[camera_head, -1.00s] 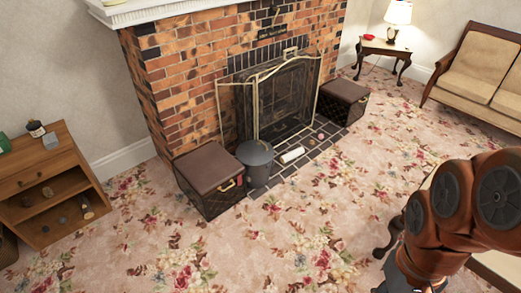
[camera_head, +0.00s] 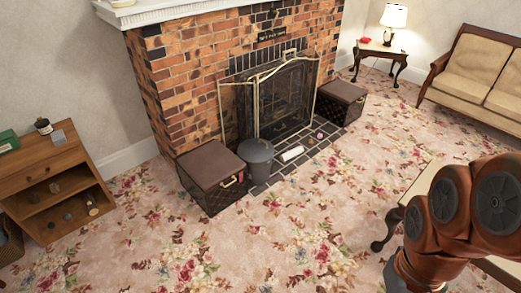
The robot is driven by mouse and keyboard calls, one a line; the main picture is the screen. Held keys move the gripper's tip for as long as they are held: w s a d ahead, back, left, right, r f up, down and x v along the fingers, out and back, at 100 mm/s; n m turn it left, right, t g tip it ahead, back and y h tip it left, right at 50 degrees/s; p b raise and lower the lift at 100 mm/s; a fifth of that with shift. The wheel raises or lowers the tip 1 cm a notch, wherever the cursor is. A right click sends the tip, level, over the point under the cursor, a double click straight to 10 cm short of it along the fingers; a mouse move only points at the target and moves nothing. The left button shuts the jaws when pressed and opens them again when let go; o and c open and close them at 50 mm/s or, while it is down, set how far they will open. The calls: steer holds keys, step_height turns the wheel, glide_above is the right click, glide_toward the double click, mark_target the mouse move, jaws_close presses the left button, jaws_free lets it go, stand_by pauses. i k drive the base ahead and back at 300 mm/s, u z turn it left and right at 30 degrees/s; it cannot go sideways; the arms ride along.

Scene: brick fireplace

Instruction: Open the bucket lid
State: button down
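A dark grey bucket (camera_head: 257,162) stands upright on the hearth tiles in front of the fireplace, close against the right side of a brown box. Its lid (camera_head: 256,149) lies on top and looks shut. My arm, with orange-brown joints, shows at the lower right, far from the bucket. My gripper is outside the picture.
The brown box (camera_head: 212,180) stands left of the bucket and a similar box (camera_head: 340,102) stands farther right. A white roll (camera_head: 292,153) lies on the tiles. A wooden shelf unit (camera_head: 55,190) is at left. Open flowered carpet (camera_head: 290,220) lies in front.

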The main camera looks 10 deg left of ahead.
mark_target(252, 151)
steer(key=z, duration=0.05)
steer(key=i, duration=1.85)
steer(key=u, duration=1.45)
steer(key=i, duration=0.75)
steer(key=u, duration=1)
steer(key=i, duration=0.25)
steer(key=u, duration=0.3)
